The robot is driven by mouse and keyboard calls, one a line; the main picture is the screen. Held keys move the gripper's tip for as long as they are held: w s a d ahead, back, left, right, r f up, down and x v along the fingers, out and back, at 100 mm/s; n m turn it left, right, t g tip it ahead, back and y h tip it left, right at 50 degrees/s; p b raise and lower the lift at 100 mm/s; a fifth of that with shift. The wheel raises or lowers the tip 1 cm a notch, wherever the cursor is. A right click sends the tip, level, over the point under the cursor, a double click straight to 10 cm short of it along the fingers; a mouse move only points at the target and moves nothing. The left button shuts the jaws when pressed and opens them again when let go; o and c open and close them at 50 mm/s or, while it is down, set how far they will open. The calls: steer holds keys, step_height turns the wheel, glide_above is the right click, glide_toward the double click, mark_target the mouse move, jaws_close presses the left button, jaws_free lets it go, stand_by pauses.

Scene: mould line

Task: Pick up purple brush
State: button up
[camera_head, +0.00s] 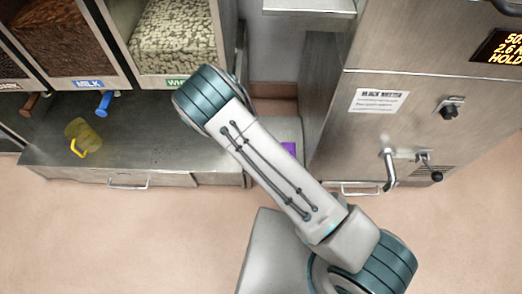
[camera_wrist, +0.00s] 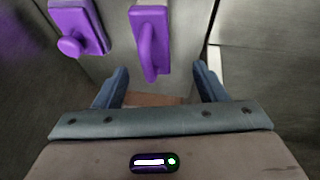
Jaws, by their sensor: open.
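Two purple items show in the wrist view. One is a long-handled purple piece (camera_wrist: 151,38) with a pale strip at its top edge, likely the purple brush. The other is a flat purple block with a round knob (camera_wrist: 78,28) to its left. Both are against a grey metal surface. My gripper (camera_wrist: 161,70) is open and empty, its fingers spread to either side below the long-handled piece, which lies ahead of the gap between them. In the head view only a small purple patch (camera_head: 289,148) shows beside my arm; my gripper is hidden there.
Bins of dark and pale chocolate pieces (camera_head: 172,38) stand at the back left above a steel counter (camera_head: 150,160). A yellow jug (camera_head: 84,138) sits on its left part. A steel machine (camera_head: 420,110) with a tap stands at the right, close to my arm.

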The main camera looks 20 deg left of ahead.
steer(key=shift+d+b+x, duration=0.2)
steer(key=shift+b+x, duration=0.6)
steer(key=shift+x, duration=0.55)
steer(key=shift+d+b+x, duration=0.15)
steer(key=shift+b+x, duration=0.6)
steer(key=shift+x, duration=0.65)
steer(key=shift+s+r, duration=0.1)
steer(key=shift+c, duration=0.4)
steer(key=c, duration=1)
